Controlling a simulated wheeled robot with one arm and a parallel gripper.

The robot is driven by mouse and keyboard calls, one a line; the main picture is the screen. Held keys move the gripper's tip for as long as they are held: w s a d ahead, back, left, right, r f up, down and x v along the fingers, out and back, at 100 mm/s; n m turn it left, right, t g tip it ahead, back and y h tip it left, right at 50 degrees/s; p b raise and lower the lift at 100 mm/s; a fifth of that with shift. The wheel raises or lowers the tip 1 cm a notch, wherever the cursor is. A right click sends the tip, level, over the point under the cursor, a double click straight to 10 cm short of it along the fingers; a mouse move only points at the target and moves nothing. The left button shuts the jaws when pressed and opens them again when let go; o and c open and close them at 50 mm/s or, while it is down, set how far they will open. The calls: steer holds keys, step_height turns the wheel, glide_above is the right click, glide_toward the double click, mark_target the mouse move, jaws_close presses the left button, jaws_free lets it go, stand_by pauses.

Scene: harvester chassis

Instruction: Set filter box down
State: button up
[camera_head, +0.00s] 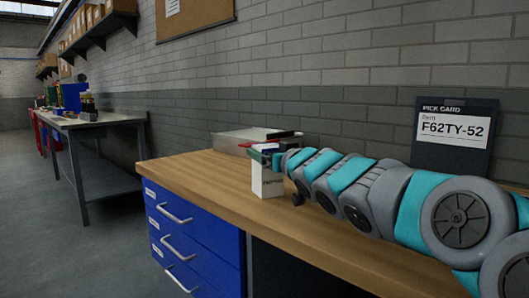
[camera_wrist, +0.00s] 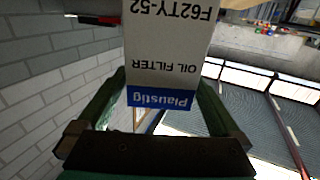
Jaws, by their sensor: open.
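The filter box (camera_head: 267,183) is white with dark print and appears to stand upright on the wooden workbench top (camera_head: 205,180). In the wrist view the box (camera_wrist: 165,60) reads "F62TY-52", "OIL FILTER" and "Plaustig" on a blue band, all upside down. My gripper (camera_head: 263,158) is at the upper end of the box. In the wrist view my gripper (camera_wrist: 163,88) is open, with one finger on each side of the box. Any small gap between fingers and box is hard to make out.
A grey metal case (camera_head: 240,140) with small coloured items lies behind the box. A pick card (camera_head: 455,130) reading "F62TY-52" stands at the right by the brick wall. Blue drawers (camera_head: 190,225) are under the bench. Bench top left of the box is clear.

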steer(key=v, duration=0.8)
steer(key=shift+s+b, duration=0.25)
steer(key=shift+b, duration=0.05)
steer(key=shift+d, duration=0.1)
